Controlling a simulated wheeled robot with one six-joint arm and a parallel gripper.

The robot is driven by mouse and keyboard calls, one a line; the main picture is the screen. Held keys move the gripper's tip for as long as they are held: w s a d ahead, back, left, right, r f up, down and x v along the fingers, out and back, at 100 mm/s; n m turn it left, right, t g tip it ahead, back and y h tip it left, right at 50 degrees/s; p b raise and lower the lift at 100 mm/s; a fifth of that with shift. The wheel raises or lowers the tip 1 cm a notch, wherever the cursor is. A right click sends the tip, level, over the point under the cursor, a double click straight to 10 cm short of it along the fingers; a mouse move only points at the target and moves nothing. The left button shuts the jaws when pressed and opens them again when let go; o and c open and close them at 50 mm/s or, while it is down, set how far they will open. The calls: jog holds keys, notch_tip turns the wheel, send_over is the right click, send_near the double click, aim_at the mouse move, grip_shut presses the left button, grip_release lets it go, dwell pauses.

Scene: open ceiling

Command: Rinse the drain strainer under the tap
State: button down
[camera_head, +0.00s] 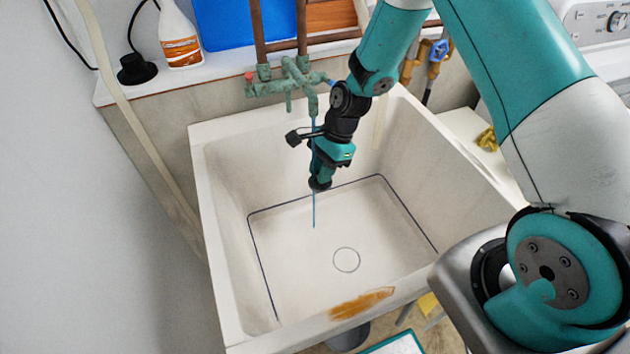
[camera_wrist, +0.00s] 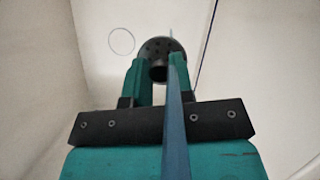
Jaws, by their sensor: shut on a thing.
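My gripper (camera_wrist: 159,75) is shut on the drain strainer (camera_wrist: 158,47), a dark round disc with small holes and a knob between the fingertips. In the head view my gripper (camera_head: 322,176) hangs down inside the white sink (camera_head: 222,185), with the strainer (camera_head: 319,184) at its tip, above the basin floor. The green tap (camera_head: 290,82) is on the wall behind the sink. A thin blue stream of water (camera_head: 314,212) falls from it past my gripper. In the wrist view the water (camera_wrist: 176,125) runs along the gripper to the strainer.
The drain circle (camera_head: 346,260) shows on the sink floor. An orange-brown stain (camera_head: 362,303) marks the front rim. A white bottle (camera_head: 180,36) and a black plug (camera_head: 137,69) stand on the ledge. A yellow cloth (camera_head: 487,139) lies right of the sink.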

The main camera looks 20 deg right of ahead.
jog(key=s+p, duration=0.1)
jog(key=s, duration=0.6)
jog(key=shift+s+d, duration=0.25)
jog(key=shift+s, duration=0.15)
jog(key=shift+r, duration=0.1)
dwell(1.1)
jog(key=s+r+p, duration=0.4)
jog(key=s, duration=0.1)
jog(key=shift+d, duration=0.15)
